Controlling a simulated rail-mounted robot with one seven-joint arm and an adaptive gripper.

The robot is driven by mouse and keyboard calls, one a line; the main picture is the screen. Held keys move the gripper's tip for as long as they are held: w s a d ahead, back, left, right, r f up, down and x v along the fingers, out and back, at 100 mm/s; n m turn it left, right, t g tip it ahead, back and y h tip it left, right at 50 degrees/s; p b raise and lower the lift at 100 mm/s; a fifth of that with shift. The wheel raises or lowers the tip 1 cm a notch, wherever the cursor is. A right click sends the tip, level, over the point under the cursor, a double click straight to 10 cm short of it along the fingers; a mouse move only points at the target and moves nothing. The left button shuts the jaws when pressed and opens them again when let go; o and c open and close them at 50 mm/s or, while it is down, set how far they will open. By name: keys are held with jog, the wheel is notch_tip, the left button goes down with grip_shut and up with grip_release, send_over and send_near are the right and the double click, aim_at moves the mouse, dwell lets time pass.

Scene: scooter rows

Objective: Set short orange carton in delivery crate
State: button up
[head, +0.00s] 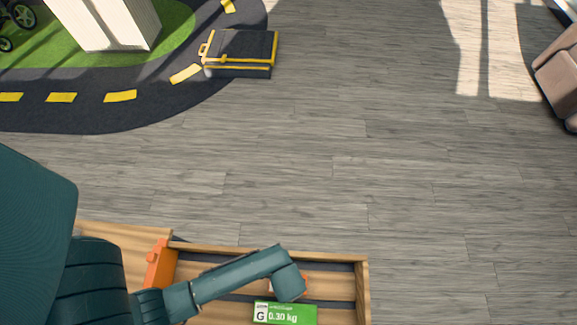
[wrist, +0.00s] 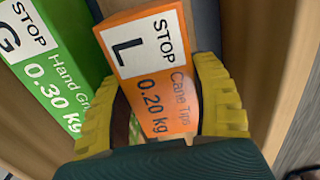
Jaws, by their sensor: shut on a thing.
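The orange carton (wrist: 150,60), labelled "STOP L Cane Tips 0.20 kg", fills the middle of the wrist view. My gripper (wrist: 163,85) has its yellow fingers on either side of it, shut on it. In the head view my gripper (head: 290,284) is low over a wooden, divided box (head: 362,290), and only a sliver of orange shows beside it. A green carton (wrist: 52,75), labelled "Hand Gr… 0.30 kg", stands just left of the orange one; it also shows in the head view (head: 288,314). I cannot tell whether this wooden box is the delivery crate.
An orange piece (head: 158,265) stands at the box's left part. A brown padded item (head: 558,80) is at the far right. The middle floor is clear.

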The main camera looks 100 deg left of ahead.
jog(key=o, duration=1)
jog(key=shift+r, duration=0.1)
notch_tip(320, 180, up, 12)
jog(key=p, duration=0.3)
